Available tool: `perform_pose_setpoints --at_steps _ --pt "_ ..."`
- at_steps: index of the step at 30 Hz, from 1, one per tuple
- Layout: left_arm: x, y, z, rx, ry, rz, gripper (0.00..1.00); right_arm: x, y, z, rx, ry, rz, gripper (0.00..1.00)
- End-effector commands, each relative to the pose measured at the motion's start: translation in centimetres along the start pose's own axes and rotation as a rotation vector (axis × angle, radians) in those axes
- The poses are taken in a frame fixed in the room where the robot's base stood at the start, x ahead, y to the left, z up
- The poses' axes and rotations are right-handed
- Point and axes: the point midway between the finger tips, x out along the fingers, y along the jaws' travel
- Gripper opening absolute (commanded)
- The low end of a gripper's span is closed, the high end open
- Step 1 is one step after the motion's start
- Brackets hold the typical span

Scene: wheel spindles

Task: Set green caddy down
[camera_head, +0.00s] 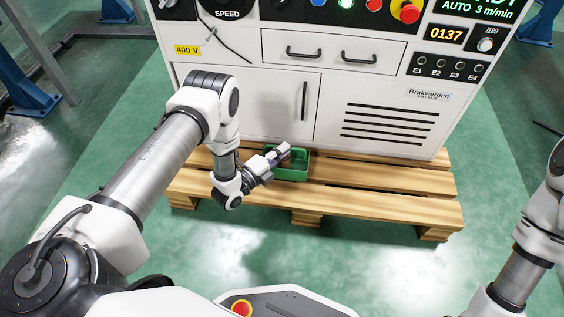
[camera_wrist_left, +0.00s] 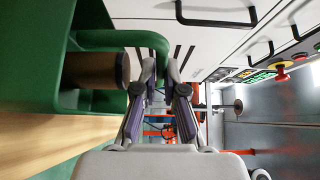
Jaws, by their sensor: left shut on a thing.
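The green caddy (camera_head: 296,175) is an open box at the front of the machine, over the wooden pallet. It also fills the left of the left wrist view (camera_wrist_left: 30,70). My left gripper (camera_head: 284,150) is shut on the caddy at its upper part. In the left wrist view the fingers (camera_wrist_left: 160,68) close at a green bar of the caddy. A brown cylinder (camera_wrist_left: 95,70) shows within the caddy. I cannot tell whether the caddy's underside touches the pallet. My right gripper is out of view; only part of that arm shows at the right edge.
The wooden pallet (camera_head: 370,203) has free slats to the right of the caddy. A white machine cabinet (camera_head: 385,90) with drawers, a door and a control panel stands right behind. The green floor (camera_head: 330,255) in front of the pallet is clear.

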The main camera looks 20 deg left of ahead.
Motion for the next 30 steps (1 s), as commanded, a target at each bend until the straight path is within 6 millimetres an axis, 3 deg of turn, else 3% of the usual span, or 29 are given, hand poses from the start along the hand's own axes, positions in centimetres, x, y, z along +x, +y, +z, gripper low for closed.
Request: perform_pose_setpoints --at_steps 6,16,18,19,30 --pt "0.1 3.8 -0.1 -0.001 0.0 0.002 0.0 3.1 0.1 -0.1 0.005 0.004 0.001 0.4" --pt "0.1 3.8 -0.1 -0.001 0.001 0.002 0.0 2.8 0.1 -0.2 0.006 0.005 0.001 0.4" --pt "0.1 3.7 -0.1 -0.001 0.001 0.002 0.3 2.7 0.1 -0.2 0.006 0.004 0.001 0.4" --pt "0.1 3.7 -0.1 -0.001 0.001 0.002 0.34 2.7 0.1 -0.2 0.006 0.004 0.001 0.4" --pt "-0.4 3.2 0.0 -0.002 0.0 0.004 0.34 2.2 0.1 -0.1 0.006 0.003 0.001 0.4"
